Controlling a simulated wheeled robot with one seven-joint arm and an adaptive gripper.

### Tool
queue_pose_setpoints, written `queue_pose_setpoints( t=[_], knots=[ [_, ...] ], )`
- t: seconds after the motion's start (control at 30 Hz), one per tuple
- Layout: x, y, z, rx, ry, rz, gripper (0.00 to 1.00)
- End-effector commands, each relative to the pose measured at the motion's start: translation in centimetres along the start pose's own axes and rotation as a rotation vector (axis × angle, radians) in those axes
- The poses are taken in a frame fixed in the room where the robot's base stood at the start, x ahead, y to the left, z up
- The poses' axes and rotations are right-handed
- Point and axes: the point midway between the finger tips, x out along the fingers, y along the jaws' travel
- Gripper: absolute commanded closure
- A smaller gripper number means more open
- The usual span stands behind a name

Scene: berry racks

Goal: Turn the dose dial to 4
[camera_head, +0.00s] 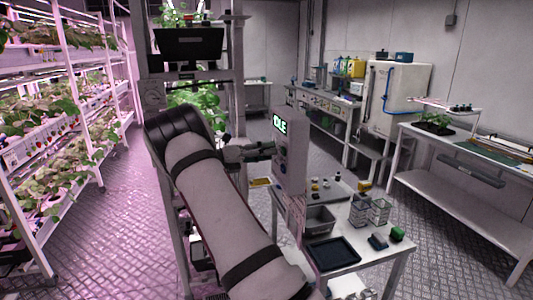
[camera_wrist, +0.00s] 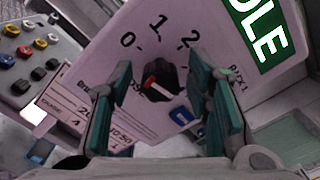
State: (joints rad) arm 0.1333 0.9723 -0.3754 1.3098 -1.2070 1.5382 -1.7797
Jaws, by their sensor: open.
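The dose dial (camera_wrist: 158,80) is a dark round knob with a red and white mark, on a pale panel (camera_wrist: 105,65) in the wrist view. The printed numbers 0, 1 and 2 show above it; its other numbers are hidden or out of view. I cannot tell which number the mark points at. My gripper (camera_wrist: 160,72) is open, its teal-padded fingers on either side of the dial. I cannot tell whether they touch it. In the head view my gripper (camera_head: 268,149) reaches the face of the upright panel (camera_head: 291,165), and the dial is hidden.
A green lit display (camera_wrist: 262,28) sits on the panel, right of the dial; in the head view it reads "IDLE". A block with several coloured knobs (camera_wrist: 35,55) lies at left. The table (camera_head: 372,258) holds a dark tray (camera_head: 333,252) and wire baskets. Plant racks (camera_head: 70,95) stand at left.

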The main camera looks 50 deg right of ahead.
Motion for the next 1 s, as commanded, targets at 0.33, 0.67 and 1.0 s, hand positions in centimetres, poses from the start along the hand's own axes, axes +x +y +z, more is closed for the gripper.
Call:
queue_pose_setpoints(
  t=[0.33, 0.67, 1.0],
  knots=[
    [-0.04, 0.01, 0.01, 0.000, 0.000, 0.000, 0.96],
    [-0.09, 0.05, 0.03, 0.019, -0.001, 0.001, 1.00],
    [-0.19, 0.19, 0.08, 0.202, -0.002, 0.000, 1.00]
  ],
)
